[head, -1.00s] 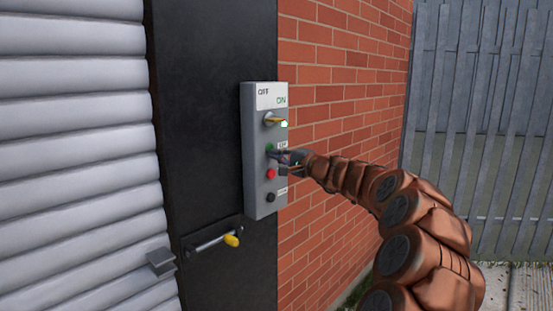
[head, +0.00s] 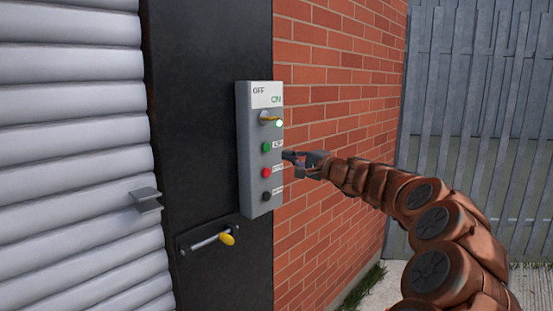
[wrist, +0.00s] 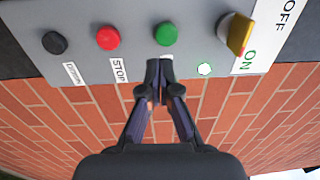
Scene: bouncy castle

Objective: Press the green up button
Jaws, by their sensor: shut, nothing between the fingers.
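The green up button (head: 266,147) is on a grey control box (head: 245,150), above a red button (head: 265,172) and a black button (head: 266,196). In the wrist view the green button (wrist: 166,33) is fully visible just beyond my fingertips. My gripper (head: 285,156) is shut and empty, to the right of the box and apart from the green button. In the wrist view my gripper (wrist: 166,66) has its fingertips together over the label beside the green button.
A yellow key switch (head: 269,118) and a lit indicator (head: 279,124) are above the green button. A roller shutter (head: 75,120) with a grey bracket (head: 146,198) is at left. A yellow-tipped handle (head: 226,239) is below the box. A brick wall (head: 340,110) is at right.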

